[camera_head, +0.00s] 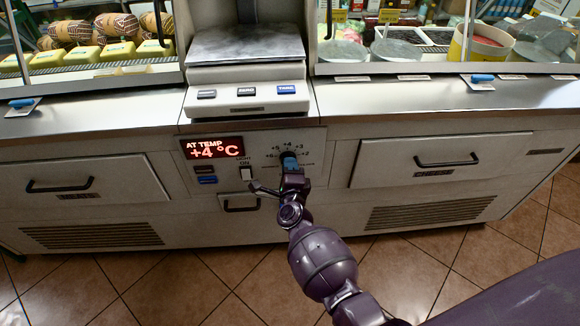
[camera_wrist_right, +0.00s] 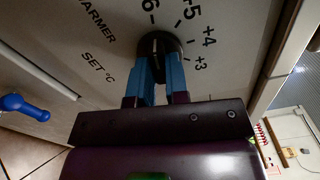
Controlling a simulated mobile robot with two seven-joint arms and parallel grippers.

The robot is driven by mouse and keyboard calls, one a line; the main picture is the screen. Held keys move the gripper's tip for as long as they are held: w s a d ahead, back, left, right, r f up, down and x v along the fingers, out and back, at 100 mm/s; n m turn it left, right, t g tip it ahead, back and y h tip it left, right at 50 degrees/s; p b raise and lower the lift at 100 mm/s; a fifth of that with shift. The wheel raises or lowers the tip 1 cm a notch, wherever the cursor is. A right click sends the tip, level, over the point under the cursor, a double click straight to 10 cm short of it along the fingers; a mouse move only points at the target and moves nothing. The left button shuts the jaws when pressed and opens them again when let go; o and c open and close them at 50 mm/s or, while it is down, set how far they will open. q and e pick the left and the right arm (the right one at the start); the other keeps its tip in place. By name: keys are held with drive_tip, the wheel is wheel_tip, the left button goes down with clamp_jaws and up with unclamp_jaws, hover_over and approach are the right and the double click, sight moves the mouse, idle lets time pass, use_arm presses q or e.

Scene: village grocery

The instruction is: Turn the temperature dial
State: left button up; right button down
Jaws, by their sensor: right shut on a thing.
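The temperature dial is a round black knob on the counter's front panel, just right of the red display (camera_head: 212,148), which reads "AT TEMP +4 °C". In the right wrist view the dial (camera_wrist_right: 160,42) sits among printed marks, including 6, +5, +4 and +3, with "WARMER" and "SET °C" to its left. My right gripper (camera_head: 289,161) is at the dial. Its blue fingers in the right wrist view (camera_wrist_right: 159,72) stand on both sides of the knob and are shut on it. The fingers partly hide the dial, and its exact setting is hard to read. My left gripper is not in view.
A light switch (camera_head: 246,174) and a small handle (camera_head: 241,204) are just left of the dial. Drawers with black handles (camera_head: 447,161) flank the panel. A scale (camera_head: 247,70) stands above on the counter. The tiled floor (camera_head: 420,262) in front looks clear.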

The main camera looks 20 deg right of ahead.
drive_tip(key=c, duration=1.1)
unclamp_jaws()
drive_tip(key=shift+s, duration=0.15)
drive_tip(key=p+v, duration=0.2)
drive_tip(key=v, duration=0.8)
drive_tip(key=shift+s+a, duration=0.1)
drive_tip(key=shift+s, duration=0.2)
